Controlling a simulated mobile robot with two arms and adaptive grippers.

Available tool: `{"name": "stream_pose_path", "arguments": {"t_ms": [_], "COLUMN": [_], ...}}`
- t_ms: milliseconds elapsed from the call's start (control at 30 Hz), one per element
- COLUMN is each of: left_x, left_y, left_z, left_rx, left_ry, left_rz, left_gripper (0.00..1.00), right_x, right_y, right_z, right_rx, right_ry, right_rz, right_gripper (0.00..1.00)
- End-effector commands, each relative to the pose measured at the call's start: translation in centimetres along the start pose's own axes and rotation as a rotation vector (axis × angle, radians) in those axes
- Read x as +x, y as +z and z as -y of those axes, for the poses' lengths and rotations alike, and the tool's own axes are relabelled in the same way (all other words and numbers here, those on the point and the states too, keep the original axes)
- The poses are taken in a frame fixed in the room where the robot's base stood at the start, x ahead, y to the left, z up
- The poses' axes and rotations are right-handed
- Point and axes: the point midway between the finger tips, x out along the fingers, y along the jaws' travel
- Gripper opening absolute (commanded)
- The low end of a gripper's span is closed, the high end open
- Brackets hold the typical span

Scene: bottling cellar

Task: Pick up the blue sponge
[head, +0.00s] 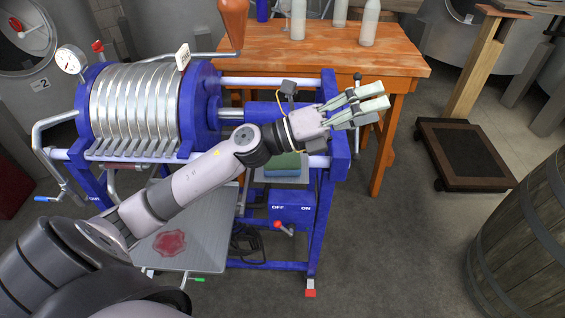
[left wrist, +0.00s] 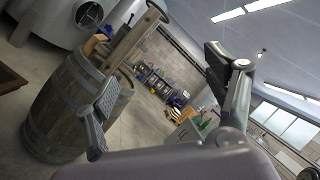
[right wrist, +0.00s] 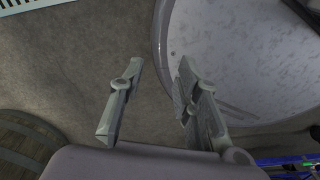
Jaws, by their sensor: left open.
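A small blue-green block (head: 282,163), which looks like the sponge, lies on a small grey shelf (head: 286,180) of the blue filter press, below my left forearm. The arm covers part of it, so I cannot tell its full outline or whether it is one block or two. My left gripper (head: 378,101) is open and empty, above and to the right of the block, beyond the press's right end. Its spread fingers also show in the left wrist view (left wrist: 160,78), with nothing between them. My right gripper (right wrist: 160,68) is open and empty over the floor.
The blue press frame (head: 330,150) and its handles crowd the block. A wooden table (head: 330,50) with bottles stands behind. A wheeled dolly (head: 465,155) and a barrel (head: 525,235) stand at right. The floor between press and barrel is clear.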

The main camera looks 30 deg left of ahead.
Motion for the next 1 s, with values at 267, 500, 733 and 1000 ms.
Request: {"name": "stream_pose_path", "arguments": {"t_ms": [267, 500, 733, 1000], "left_x": [-4.5, -15.5, -22.3, -22.7], "left_y": [-0.8, 5.9, 10.4, 8.6], "left_z": [-3.4, -6.8, -6.1, -8.9], "left_rx": [0.592, 0.833, 0.843, 0.831], "left_ry": [0.152, 0.483, 0.684, 0.700], "left_rz": [-0.669, -1.160, -1.364, -1.391], "left_gripper": [0.78, 0.78, 0.78, 0.78], "right_x": [0.0, 0.0, 0.0, -0.8], "right_y": [0.0, -0.1, -0.1, -0.2], "right_z": [-0.7, -1.0, -1.1, -1.1], "right_rx": [-0.003, -0.004, -0.003, -0.002], "right_ry": [0.008, 0.012, 0.013, 0.013], "right_rz": [0.001, -0.001, -0.001, -0.002], "right_gripper": [0.31, 0.31, 0.31, 0.31]}}
